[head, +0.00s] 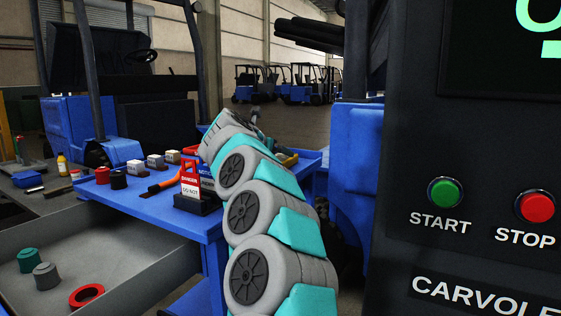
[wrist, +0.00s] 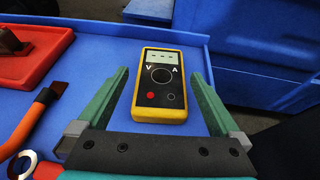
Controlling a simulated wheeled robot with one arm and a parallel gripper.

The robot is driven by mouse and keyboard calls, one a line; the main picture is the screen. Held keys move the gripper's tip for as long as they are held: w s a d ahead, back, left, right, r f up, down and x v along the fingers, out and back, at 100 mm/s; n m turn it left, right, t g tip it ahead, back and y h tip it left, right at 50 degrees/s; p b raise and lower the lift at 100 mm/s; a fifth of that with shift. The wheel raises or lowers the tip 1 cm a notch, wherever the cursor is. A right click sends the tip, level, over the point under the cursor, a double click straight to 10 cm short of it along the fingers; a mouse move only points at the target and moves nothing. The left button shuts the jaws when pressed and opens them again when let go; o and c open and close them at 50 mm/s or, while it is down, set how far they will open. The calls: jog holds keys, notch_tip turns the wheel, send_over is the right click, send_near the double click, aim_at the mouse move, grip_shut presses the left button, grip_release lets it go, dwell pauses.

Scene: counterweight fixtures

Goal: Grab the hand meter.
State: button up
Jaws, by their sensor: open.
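The hand meter (wrist: 160,88), yellow-edged with a black face, a small display and a red button, lies on the blue table (wrist: 105,58) in the wrist view. My gripper (wrist: 162,85) is open, with one green finger on each side of the meter. In the head view my arm hides most of the gripper, and a bit of yellow (head: 287,159) shows beyond the arm.
A red tray (wrist: 35,55) and an orange-handled tool (wrist: 32,125) lie left of the meter. In the head view, a danger-sign holder (head: 190,185) stands beside my arm, and a START/STOP panel (head: 480,150) fills the right.

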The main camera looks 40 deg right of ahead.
aim_at(283, 155)
jog(key=shift+p+x, duration=0.5)
jog(key=shift+x, duration=2.45)
jog(key=shift+s, duration=0.15)
jog(key=c, duration=1.4)
jog(key=shift+r, duration=0.1)
